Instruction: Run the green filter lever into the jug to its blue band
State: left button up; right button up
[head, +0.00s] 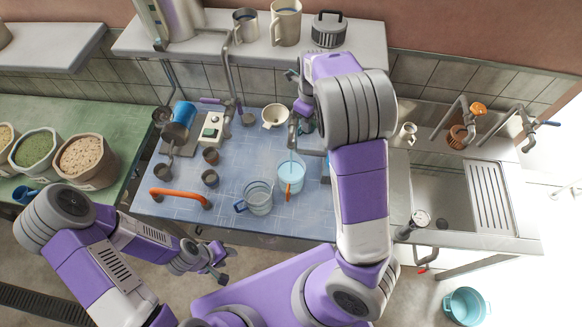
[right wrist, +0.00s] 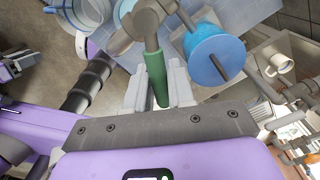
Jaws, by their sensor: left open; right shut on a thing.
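The green lever (right wrist: 158,80) shows in the right wrist view between my right gripper's fingers (right wrist: 157,92), which are shut on it. It joins a grey tap body (right wrist: 150,25). In the head view my right gripper (head: 303,110) is at the tap behind the jugs, and my arm hides the lever. A clear jug with an orange handle (head: 291,178) stands under the spout (head: 291,135) and looks pale blue inside. I cannot make out its band or level. A second clear jug with a blue handle (head: 257,198) stands to its left. My left gripper (head: 217,267) is open and empty, in front of the table.
The blue-topped table (head: 225,222) carries several metal cups, a cream funnel (head: 274,116), a blue container (head: 184,113) and an orange bar handle (head: 180,196) at the front left. A sink (head: 447,190) lies on the right. A blue cylinder (right wrist: 208,55) sits beside the tap.

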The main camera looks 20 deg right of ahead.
dwell(0.3)
jog(key=n, duration=0.1)
jog(key=w+d+n, duration=0.1)
jog(key=n, duration=0.2)
jog(key=shift+w+d+n, duration=0.2)
jog(key=shift+d+n, duration=0.1)
jog(key=shift+d, duration=0.1)
jog(key=shift+w+d+n, duration=0.25)
jog(key=shift+w+n, duration=0.1)
jog(key=shift+n, duration=0.65)
jog(key=o, duration=0.8)
jog(key=shift+w, duration=0.1)
jog(key=shift+o, duration=0.2)
